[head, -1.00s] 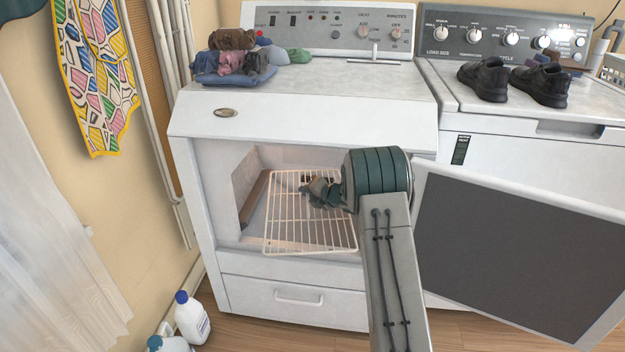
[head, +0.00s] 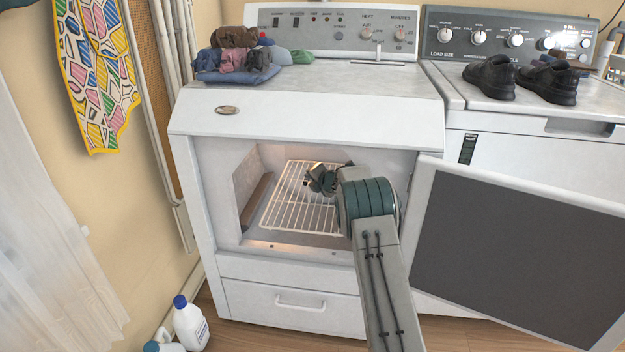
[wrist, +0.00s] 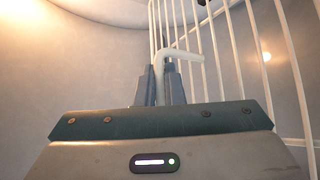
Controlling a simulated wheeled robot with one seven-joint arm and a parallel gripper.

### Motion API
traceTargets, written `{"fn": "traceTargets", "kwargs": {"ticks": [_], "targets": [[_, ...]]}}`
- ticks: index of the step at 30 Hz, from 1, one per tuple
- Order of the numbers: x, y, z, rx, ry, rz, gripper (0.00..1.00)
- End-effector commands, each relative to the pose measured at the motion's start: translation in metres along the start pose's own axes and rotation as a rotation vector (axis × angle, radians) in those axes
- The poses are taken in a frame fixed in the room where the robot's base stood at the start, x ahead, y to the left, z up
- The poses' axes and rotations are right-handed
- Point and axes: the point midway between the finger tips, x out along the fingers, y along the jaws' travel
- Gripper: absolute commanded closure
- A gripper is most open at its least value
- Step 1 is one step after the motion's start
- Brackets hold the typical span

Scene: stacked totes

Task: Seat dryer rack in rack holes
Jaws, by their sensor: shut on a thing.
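The dryer rack (head: 297,211) is a white wire grid inside the dryer opening, tilted, with its near edge above the opening's floor. My gripper (head: 318,178) reaches into the opening at the rack's far right part. My arm hides the right side of the opening.
The open dryer door (head: 515,255) swings out to the right of my arm. A washer (head: 540,145) with black shoes (head: 520,80) on top stands at the right. Folded clothes (head: 238,58) lie on the dryer. A white bottle (head: 190,322) stands on the floor at lower left.

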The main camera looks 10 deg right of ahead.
Motion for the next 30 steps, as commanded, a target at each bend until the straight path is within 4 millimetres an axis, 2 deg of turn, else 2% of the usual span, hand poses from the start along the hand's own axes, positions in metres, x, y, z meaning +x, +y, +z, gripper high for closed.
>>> {"fn": "traceTargets", "kwargs": {"ticks": [8, 24, 30], "targets": [[0.001, -0.002, -0.002, 0.0, -0.002, 0.002, 1.0], [0.019, -0.041, -0.02, 0.001, -0.003, 0.002, 1.0], [0.022, -0.048, -0.023, 0.0, -0.003, 0.002, 1.0]]}}
